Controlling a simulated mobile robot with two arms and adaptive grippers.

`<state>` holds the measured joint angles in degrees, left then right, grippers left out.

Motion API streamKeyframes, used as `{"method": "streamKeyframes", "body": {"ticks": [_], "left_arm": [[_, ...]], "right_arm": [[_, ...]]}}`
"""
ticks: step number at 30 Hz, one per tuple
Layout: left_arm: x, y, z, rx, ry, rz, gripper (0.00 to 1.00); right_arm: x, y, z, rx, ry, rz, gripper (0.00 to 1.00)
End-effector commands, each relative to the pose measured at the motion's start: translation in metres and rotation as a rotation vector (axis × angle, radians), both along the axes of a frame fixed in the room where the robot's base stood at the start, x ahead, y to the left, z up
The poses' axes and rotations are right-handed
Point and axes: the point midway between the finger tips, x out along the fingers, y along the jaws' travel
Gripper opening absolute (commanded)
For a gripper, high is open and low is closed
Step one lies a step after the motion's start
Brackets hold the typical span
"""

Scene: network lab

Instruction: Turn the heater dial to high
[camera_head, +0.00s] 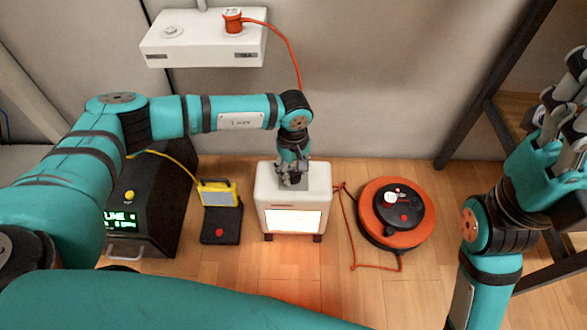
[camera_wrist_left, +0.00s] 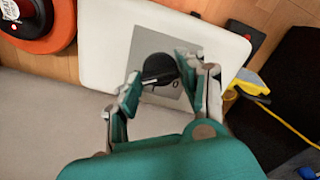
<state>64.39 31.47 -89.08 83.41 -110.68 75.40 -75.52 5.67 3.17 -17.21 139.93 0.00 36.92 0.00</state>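The white heater (camera_head: 262,212) stands on the floor in the head view, its front panel glowing. Its black round dial (camera_wrist_left: 158,66), with a pale pointer line, sits on a grey plate (camera_wrist_left: 183,97) on the heater's top in the left wrist view. My left gripper (camera_head: 291,181) points down at the heater top and hides the dial in the head view. In the left wrist view its fingers (camera_wrist_left: 158,76) lie on both sides of the dial; I cannot tell whether they touch it. My right gripper (camera_head: 565,105) is raised at the right edge, fingers apart and empty.
An orange cable reel (camera_head: 375,232) lies right of the heater, its cord running to the heater. A black and yellow device (camera_head: 220,225) and a black box with a green display (camera_head: 150,225) are at left. A white wall unit (camera_head: 200,45) holds an orange plug (camera_head: 233,22).

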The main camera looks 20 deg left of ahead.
Motion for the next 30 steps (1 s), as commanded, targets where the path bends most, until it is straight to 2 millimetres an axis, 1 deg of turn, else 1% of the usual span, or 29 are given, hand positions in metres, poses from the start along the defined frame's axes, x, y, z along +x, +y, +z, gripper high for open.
{"method": "streamKeyframes", "body": {"ticks": [1, 4, 5, 12, 16, 20, 24, 30], "left_arm": [[0.000, 0.000, 0.000, 0.001, -0.001, 0.001, 0.48], [0.000, 0.000, 0.000, 0.001, -0.001, 0.001, 0.61], [0.000, 0.000, 0.000, 0.001, -0.001, 0.001, 0.63], [0.000, 0.000, 0.000, 0.000, 0.000, 0.001, 0.63], [0.001, 0.000, 0.009, -0.001, -0.002, 0.001, 0.63], [0.001, 0.000, 0.030, 0.000, -0.005, 0.000, 0.63], [0.002, 0.000, 0.061, -0.001, -0.006, 0.000, 0.63], [0.001, 0.000, 0.099, 0.000, -0.003, 0.001, 0.63]], "right_arm": [[0.000, 0.000, 0.000, 0.000, 0.001, 0.000, 0.62], [0.000, 0.000, 0.000, -0.002, 0.002, 0.000, 0.62], [0.000, 0.000, -0.001, -0.002, 0.002, 0.000, 0.62], [0.001, 0.000, -0.001, -0.004, 0.006, -0.002, 0.62], [0.001, 0.000, -0.001, -0.003, 0.005, -0.002, 0.62], [0.000, 0.000, -0.001, -0.002, 0.003, -0.001, 0.62], [0.000, 0.000, -0.001, -0.002, 0.003, 0.000, 0.62], [0.000, 0.000, -0.001, -0.002, 0.002, 0.000, 0.62]]}}
